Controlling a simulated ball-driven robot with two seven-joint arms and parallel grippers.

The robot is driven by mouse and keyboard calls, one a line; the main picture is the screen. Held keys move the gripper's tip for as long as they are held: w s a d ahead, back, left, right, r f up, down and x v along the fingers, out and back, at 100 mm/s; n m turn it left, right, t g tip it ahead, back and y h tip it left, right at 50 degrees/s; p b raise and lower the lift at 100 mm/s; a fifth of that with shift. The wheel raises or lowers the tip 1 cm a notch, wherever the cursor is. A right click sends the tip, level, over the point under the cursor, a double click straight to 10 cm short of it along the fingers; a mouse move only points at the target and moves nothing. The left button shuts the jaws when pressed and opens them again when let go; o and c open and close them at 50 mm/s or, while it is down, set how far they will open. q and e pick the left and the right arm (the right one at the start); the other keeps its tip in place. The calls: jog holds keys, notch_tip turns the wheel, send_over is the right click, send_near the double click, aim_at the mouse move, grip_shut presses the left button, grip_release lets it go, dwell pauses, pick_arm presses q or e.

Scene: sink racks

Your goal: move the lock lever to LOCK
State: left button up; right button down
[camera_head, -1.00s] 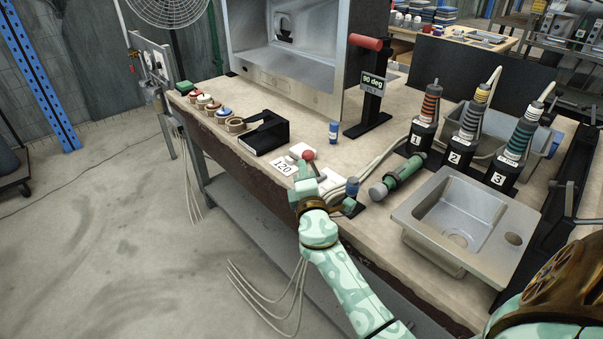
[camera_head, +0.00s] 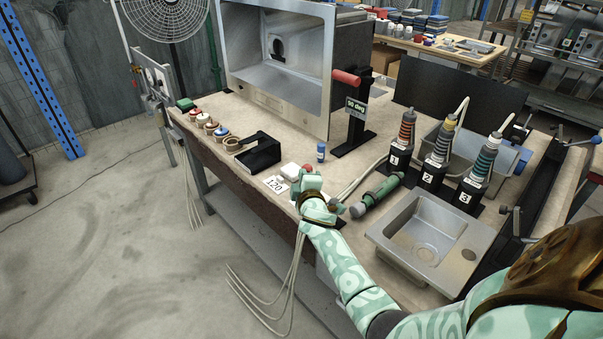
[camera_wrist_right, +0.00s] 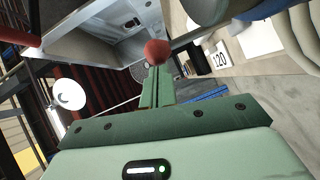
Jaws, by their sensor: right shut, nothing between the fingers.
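A red ball knob (camera_head: 307,168) shows beside a small white block (camera_head: 290,169) at the front edge of the bench. I take it for the end of the lock lever; no LOCK marking is readable. My right gripper (camera_head: 309,181) is shut and empty, right at the knob and hiding what is below it. In the right wrist view the knob (camera_wrist_right: 157,52) sits just beyond the tips of the closed green fingers (camera_wrist_right: 157,78); whether they touch I cannot tell. My left gripper is out of view.
A 120 card (camera_head: 276,185) lies left of my gripper. A black tray (camera_head: 259,155), a blue bottle (camera_head: 321,152) and a red-handled stand (camera_head: 356,125) stand behind. A green cylinder (camera_head: 380,190) and a metal sink (camera_head: 425,235) are to the right.

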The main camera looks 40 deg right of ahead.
pick_arm(q)
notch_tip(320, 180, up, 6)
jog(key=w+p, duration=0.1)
jog(key=p, duration=0.3)
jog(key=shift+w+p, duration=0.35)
jog(key=shift+p, duration=0.05)
pick_arm(e)
jog(key=d, duration=0.1)
jog(key=d+m+g+y, duration=0.1)
jog(key=d, duration=0.1)
jog(key=d+m, duration=0.1)
jog(key=shift+w+d+r+y, duration=0.2)
jog(key=shift+d+r+y, duration=0.1)
jog(key=shift+d, duration=0.2)
